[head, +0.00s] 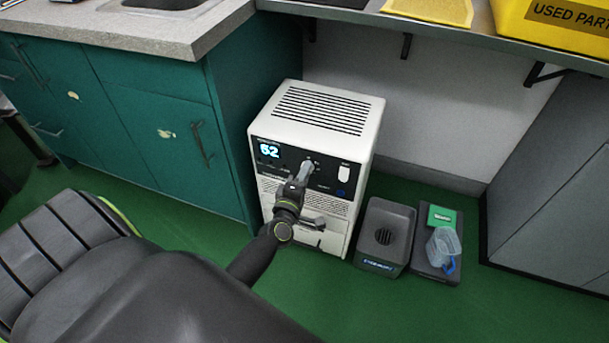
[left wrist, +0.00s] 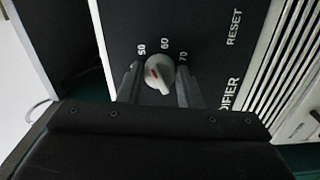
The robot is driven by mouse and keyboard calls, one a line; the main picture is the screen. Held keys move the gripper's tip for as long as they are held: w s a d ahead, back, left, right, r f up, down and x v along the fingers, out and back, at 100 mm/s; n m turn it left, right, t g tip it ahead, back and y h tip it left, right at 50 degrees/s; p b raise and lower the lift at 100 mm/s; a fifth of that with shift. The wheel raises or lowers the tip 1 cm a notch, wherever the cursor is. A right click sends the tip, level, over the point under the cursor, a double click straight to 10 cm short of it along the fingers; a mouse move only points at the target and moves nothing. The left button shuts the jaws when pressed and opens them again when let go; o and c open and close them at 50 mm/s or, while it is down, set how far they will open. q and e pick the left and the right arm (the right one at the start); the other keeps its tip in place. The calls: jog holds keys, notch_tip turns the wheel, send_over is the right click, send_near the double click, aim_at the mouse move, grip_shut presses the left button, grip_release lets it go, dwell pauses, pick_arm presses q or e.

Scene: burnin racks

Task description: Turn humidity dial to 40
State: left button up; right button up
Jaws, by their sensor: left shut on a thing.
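The dehumidifier or humidifier unit (head: 319,109) is a white box with a dark front panel, standing on the floor beside the green cabinet. In the head view the gripper hides the dial. My right gripper is not in view.
A grey bin (head: 388,217) and a dark tray (head: 427,262) with a clear jug (head: 443,246) stand on the floor right of the unit. A green cabinet (head: 150,120) is to the left. A shelf with a yellow bin (head: 560,30) hangs above.

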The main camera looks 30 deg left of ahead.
pick_arm(q)
jog(key=shift+s+n+b, duration=0.1)
jog(key=shift+n+b, duration=1)
jog(key=shift+n, duration=5.5)
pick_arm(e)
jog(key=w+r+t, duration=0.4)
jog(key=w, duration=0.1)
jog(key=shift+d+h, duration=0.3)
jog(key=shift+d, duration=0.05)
pick_arm(q)
jog(key=o, duration=1)
jog(key=shift+c, duration=0.2)
